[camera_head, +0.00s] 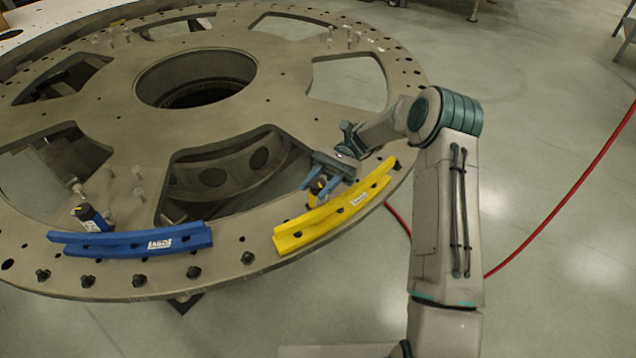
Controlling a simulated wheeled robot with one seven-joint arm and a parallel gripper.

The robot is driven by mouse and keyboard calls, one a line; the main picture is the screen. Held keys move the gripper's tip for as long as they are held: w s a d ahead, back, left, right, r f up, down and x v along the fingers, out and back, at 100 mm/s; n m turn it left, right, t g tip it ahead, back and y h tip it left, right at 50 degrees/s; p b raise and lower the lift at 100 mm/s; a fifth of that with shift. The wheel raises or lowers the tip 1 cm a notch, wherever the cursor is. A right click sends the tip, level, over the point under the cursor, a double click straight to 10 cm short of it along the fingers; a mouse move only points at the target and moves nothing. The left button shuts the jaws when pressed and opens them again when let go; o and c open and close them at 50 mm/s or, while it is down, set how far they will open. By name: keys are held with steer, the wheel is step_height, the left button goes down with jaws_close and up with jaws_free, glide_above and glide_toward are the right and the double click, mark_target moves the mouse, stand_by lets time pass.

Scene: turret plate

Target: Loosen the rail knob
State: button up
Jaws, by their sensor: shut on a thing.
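A yellow rail (335,215) lies along the near right rim of the turret plate (250,215). My gripper (318,188) is at the inner side of this rail, pointing down. Its blue-tipped fingers are shut on the dark rail knob (317,186), which is mostly hidden between them. A bit of yellow shows just below the fingers. A blue rail (130,242) lies along the near left rim, with a similar dark knob (91,217) standing tilted behind it, apart from my gripper.
Several bolts stand on the plate near the blue rail, and dark bolts (88,281) line the front rim. The plate has large cut-outs and a round central hole (195,80). A red hose (560,215) lies on the open floor to the right.

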steer(key=shift+n+g+h, duration=0.6)
steer(key=shift+n+h, duration=0.1)
steer(key=shift+h, duration=0.2)
steer(key=o, duration=1)
steer(key=shift+a, duration=0.1)
steer(key=shift+c, duration=0.2)
steer(key=shift+r+p, duration=0.1)
steer(key=shift+p, duration=0.3)
